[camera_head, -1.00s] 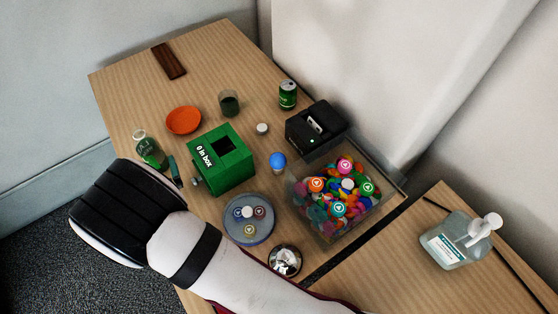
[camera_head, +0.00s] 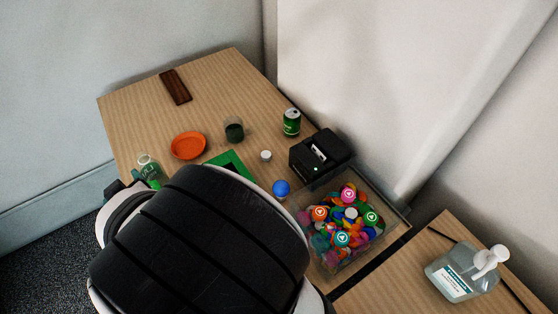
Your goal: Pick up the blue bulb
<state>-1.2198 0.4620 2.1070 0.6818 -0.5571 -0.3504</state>
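The blue bulb (camera_head: 281,188) stands on the wooden table, between the green box (camera_head: 232,163) and the clear bin of colourful pieces. Its blue top shows; its lower part is partly hidden by my arm. My arm covers the lower middle of the view, close to the bulb in the picture. My gripper's fingers cannot be made out; a small dark part (camera_head: 122,190) shows at the left beyond my arm, and I cannot tell whether it belongs to the gripper.
A clear bin (camera_head: 393,236) of colourful pieces and a black device (camera_head: 335,143) stand right of the bulb. A white cap (camera_head: 265,156), dark cup (camera_head: 234,130), green can (camera_head: 291,122), orange plate (camera_head: 188,145), green bottle (camera_head: 148,168), brown block (camera_head: 175,87) and sanitizer bottle (camera_head: 462,272) stand around.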

